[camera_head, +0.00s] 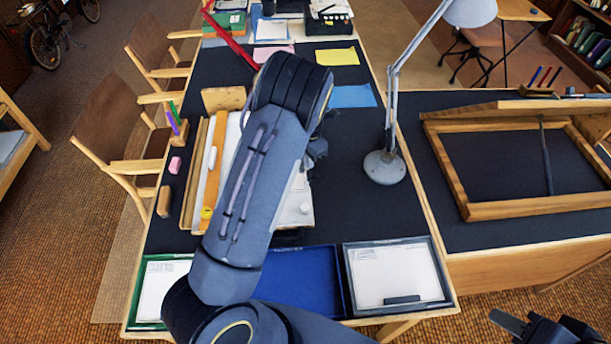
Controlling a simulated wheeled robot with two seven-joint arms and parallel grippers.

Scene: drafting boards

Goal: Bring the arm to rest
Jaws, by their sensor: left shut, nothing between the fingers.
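My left arm reaches over the dark-topped desk (345,205) from the bottom middle, its elbow raised near the desk's centre. Only a small dark part of my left gripper (316,150) shows past the right side of the arm, above the drawing board (290,215). It is shut and empty; the arm hides most of it. My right gripper (545,325) is at the bottom right corner, low and in front of the side desk. Its two fingers are apart, with nothing seen between them.
A grey lamp (385,168) stands right of my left arm. Along the front edge are a green tray (141,318), a blue tray (330,290) and a grey tray (440,302). A wooden frame (530,208) lies on the side desk. Chairs (110,165) stand at left.

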